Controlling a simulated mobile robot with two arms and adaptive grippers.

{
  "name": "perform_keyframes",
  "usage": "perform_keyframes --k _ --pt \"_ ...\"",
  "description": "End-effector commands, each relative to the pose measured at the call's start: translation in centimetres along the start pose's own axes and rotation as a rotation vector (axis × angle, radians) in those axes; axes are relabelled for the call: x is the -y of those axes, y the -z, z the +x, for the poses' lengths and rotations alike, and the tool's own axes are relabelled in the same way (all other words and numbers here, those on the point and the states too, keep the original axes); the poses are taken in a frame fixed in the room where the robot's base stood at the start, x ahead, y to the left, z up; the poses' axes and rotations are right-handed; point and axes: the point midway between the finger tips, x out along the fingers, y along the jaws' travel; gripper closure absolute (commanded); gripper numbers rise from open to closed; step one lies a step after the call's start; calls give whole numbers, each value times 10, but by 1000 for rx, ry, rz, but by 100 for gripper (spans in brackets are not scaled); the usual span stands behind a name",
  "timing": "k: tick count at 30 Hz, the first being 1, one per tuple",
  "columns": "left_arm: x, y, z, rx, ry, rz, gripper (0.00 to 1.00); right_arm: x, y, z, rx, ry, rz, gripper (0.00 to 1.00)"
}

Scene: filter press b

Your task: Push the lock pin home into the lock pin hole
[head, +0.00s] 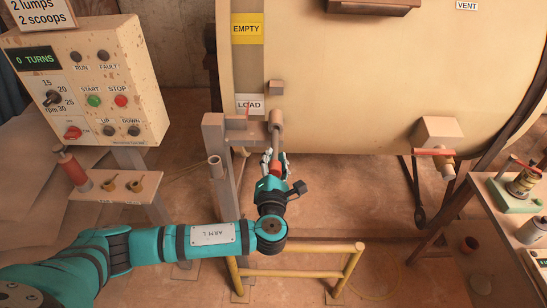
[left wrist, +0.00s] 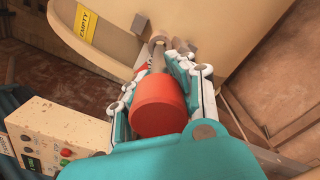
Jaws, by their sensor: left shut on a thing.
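The lock pin has a thick red knob (left wrist: 160,106) and a grey shaft (left wrist: 157,62). My left gripper (left wrist: 163,88) is shut around the knob, with one finger on each side. In the head view the gripper (head: 275,161) is below the LOAD label, and a little of the red knob (head: 276,167) shows between the fingers. The shaft points at a grey round boss (head: 277,119) at the drum's edge, which also shows in the left wrist view (left wrist: 157,38). The hole itself is hidden, and I cannot tell how deep the shaft sits. My right gripper is not in view.
A grey post (head: 213,135) with a short tube (head: 215,161) stands just left of the gripper. The large cream drum (head: 350,80) fills the back. A control panel (head: 85,85) is at left, a yellow rail (head: 300,248) in front, and a bench (head: 510,215) at right.

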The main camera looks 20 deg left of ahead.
Motion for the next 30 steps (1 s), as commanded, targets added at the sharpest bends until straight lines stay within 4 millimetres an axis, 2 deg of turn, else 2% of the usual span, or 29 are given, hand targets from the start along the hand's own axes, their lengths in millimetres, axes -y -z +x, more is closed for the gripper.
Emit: perform_keyframes --k 30 --pt "-1 -2 0 3 -2 -2 100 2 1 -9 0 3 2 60"
